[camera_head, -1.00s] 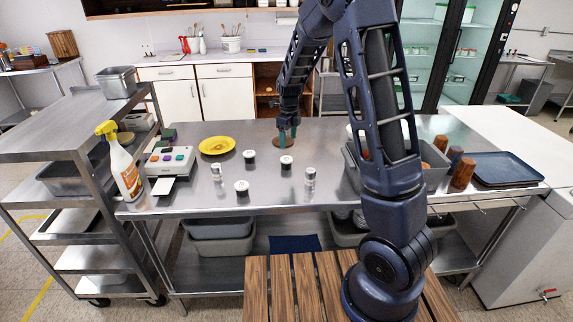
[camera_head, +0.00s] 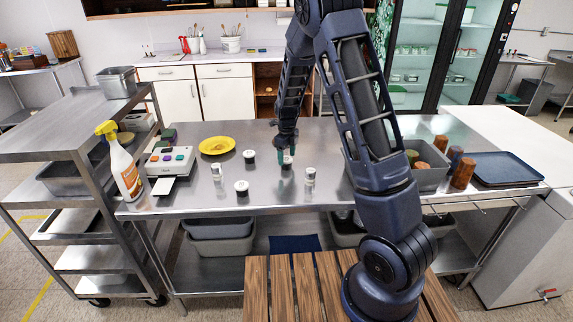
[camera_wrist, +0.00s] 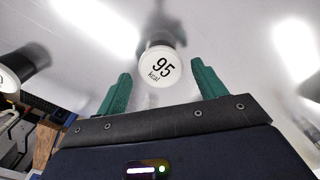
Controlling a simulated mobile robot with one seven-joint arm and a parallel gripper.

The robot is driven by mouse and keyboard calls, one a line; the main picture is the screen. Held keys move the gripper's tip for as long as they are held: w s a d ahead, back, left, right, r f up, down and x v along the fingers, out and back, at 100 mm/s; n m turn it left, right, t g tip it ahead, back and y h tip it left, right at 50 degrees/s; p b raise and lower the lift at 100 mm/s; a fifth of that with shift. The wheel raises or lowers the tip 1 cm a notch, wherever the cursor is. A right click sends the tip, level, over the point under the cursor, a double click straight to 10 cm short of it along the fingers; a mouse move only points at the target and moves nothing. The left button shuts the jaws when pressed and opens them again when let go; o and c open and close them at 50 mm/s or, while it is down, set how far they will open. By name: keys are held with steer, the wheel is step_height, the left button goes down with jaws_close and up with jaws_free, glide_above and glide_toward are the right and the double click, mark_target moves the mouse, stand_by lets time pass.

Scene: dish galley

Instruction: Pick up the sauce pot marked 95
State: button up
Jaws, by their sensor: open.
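The sauce pot marked 95 (camera_wrist: 161,67) shows in the wrist view as a white round lid reading "95 kcal" over a dark body. It lies just ahead of my gripper (camera_wrist: 159,85), centred between the two green fingertips. The fingers are open, with a gap on each side of the lid. In the head view my gripper (camera_head: 287,153) is low over the steel table, at a white-topped pot (camera_head: 287,163) that it partly hides. Other white-topped dark pots stand to the left, one further back (camera_head: 249,156) and one nearer the front (camera_head: 241,187).
Shakers stand left (camera_head: 216,172) and right (camera_head: 310,175) of the gripper on the steel table (camera_head: 270,200). A yellow plate (camera_head: 217,146) lies behind left. A grey bin (camera_head: 432,180), brown cups (camera_head: 463,173) and a dark blue tray (camera_head: 505,168) are at right.

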mark_target(287, 159)
steer(key=shift+w+f, duration=0.1)
steer(key=shift+f, duration=1.4)
steer(key=c, duration=1)
steer(key=shift+o, duration=0.2)
